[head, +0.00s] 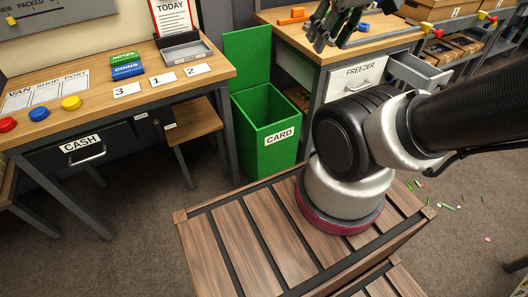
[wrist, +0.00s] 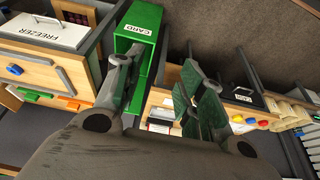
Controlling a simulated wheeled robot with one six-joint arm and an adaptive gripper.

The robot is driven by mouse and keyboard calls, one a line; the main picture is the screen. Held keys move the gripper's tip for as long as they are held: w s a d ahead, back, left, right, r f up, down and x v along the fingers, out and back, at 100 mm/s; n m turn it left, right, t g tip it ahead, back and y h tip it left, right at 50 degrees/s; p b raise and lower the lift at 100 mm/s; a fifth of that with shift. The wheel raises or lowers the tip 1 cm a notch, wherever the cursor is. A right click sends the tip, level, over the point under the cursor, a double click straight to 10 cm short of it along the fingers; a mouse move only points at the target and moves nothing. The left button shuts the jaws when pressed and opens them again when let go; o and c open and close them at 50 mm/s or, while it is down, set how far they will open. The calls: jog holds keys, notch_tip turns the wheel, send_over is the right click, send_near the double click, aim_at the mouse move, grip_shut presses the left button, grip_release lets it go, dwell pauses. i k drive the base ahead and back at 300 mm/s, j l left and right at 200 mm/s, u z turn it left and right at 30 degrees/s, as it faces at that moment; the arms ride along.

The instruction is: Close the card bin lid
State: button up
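The green card bin (head: 268,140) stands on the floor between the two desks, with a white CARD label on its front. Its green lid (head: 247,56) is open, standing up at the back of the bin, and the bin's dark inside shows. My gripper (head: 335,22) is above the right-hand desk, to the right of the lid and apart from it, partly cut off by the top edge. In the wrist view my gripper (wrist: 160,62) has its fingers spread with nothing held. The bin (wrist: 134,28) also shows there beyond the fingers, turned on its side.
The freezer desk (head: 290,30) right of the bin has an orange item on top and an open drawer (head: 418,70). The cash desk (head: 150,92) and a wooden stool (head: 192,122) are on the left. A slatted wooden surface (head: 250,240) lies in front. Small scraps litter the right floor.

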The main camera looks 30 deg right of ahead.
aim_at(249, 51)
jog(key=i, duration=1.15)
